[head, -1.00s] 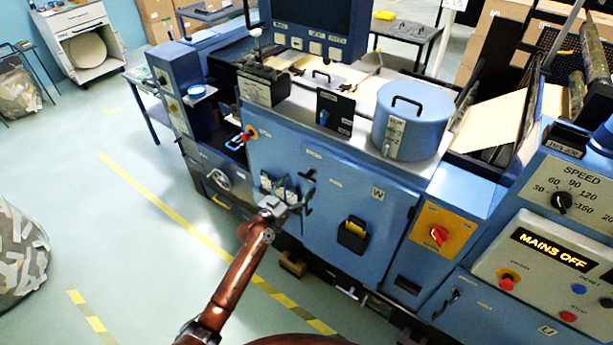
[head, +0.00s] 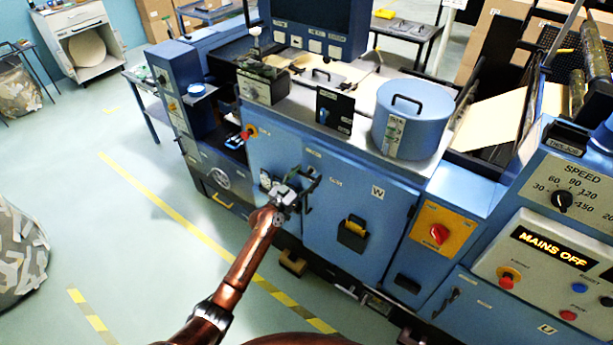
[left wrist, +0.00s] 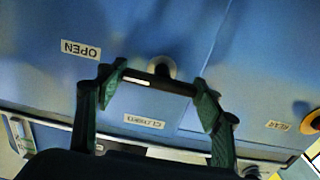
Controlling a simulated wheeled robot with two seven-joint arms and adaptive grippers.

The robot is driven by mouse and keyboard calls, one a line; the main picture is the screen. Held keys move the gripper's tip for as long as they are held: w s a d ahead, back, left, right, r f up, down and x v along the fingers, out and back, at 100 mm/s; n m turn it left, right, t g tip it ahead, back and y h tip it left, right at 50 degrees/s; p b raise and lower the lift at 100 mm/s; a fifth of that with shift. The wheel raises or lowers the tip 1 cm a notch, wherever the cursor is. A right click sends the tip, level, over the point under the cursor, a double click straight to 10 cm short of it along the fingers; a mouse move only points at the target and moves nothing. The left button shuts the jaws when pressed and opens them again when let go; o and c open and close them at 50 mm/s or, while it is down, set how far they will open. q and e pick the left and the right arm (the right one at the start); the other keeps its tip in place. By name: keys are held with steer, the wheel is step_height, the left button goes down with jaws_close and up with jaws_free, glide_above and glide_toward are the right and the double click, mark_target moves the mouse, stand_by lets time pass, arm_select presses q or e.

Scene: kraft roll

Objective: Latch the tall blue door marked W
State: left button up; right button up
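The tall blue door (head: 388,225) marked W stands in the middle of the blue machine's front. Its panel looks about flush with the frame, but I cannot tell whether it is fully closed. My left gripper (head: 308,190) is at the door's upper left side. In the left wrist view, my left gripper (left wrist: 160,80) is open, with one green finger at each end of a dark bar handle (left wrist: 150,78). The handle lies nearly level in that view, between upside-down labels OPEN (left wrist: 80,49) and CLOSED (left wrist: 144,121). I cannot tell whether the fingers touch it. My right gripper is out of view.
A black pocket (head: 352,235) with a yellow item sticks out from the door. A red knob on a yellow plate (head: 437,235) sits to its right, and a panel reading MAINS OFF (head: 545,250) further right.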

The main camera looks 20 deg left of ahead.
arm_select(q)
steer(key=c, duration=0.6)
steer(key=shift+n, duration=1.2)
steer(key=n, duration=0.4)
steer(key=shift+a+n+b, duration=0.15)
steer(key=shift+n+b, duration=0.15)
steer(key=shift+b, duration=0.05)
steer(key=n, duration=0.5)
steer(key=shift+w+a, duration=0.1)
steer(key=n+p, duration=0.1)
steer(key=n, duration=0.3)
steer(key=shift+n, duration=0.4)
steer(key=shift+a+n, duration=0.1)
steer(key=shift+n, duration=0.4)
